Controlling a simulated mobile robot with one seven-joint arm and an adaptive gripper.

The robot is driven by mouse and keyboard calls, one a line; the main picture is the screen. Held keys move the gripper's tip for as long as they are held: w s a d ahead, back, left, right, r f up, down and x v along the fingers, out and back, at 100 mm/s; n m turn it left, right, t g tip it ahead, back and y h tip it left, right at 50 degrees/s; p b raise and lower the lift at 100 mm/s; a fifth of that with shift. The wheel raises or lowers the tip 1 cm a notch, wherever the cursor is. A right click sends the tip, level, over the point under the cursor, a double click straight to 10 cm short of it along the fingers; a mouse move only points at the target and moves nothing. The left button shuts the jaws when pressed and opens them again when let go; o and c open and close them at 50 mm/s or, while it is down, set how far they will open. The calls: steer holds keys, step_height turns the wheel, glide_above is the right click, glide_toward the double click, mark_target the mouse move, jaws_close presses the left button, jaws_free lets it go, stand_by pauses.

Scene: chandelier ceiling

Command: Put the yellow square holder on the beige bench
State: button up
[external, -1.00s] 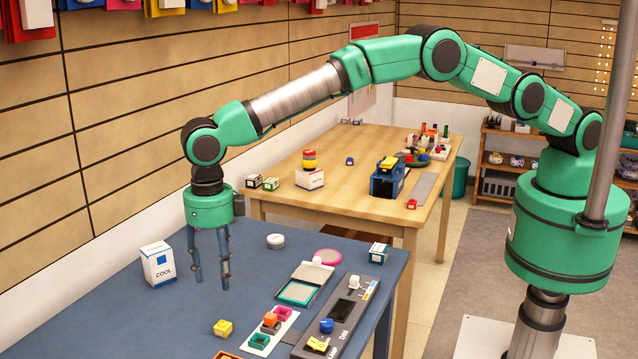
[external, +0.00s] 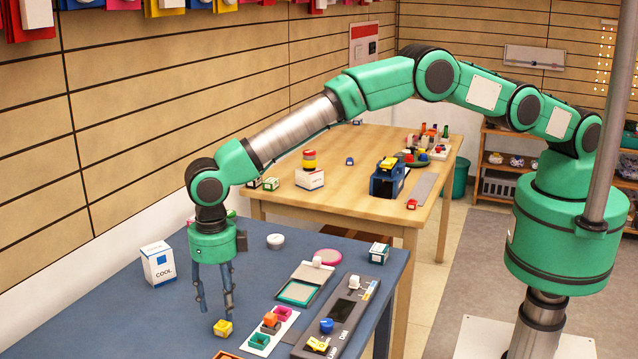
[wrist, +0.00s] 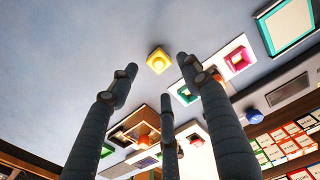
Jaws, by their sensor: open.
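The yellow square holder (external: 223,328) sits on the blue table near its front, left of a white tray. In the wrist view the yellow holder (wrist: 159,60) shows just beyond my fingertips, between them. My gripper (external: 216,306) is open and empty, pointing down, with its fingers a little above and behind the holder. Its three fingers (wrist: 160,80) are spread in the wrist view. The beige bench (external: 350,208) is the wooden table behind the blue one.
The blue table (external: 120,315) also holds a white tray (external: 284,318) with small coloured holders, a dark device (external: 346,310), a green-framed pad (external: 298,292) and a COOL box (external: 158,264). The beige bench has a blue box (external: 386,182) and stacked rings (external: 309,159); its front middle is clear.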

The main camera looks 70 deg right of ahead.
mark_target(222, 319)
steer(key=shift+f, duration=0.3)
steer(key=shift+w+f+b, duration=0.1)
steer(key=shift+f+b, duration=0.2)
steer(key=shift+f, duration=2.15)
steer(key=c, duration=1)
steer(key=shift+c, duration=0.2)
steer(key=shift+r, duration=0.1)
step_height(222, 319, up, 10)
steer(key=shift+f+p, duration=0.1)
steer(key=shift+p, duration=0.35)
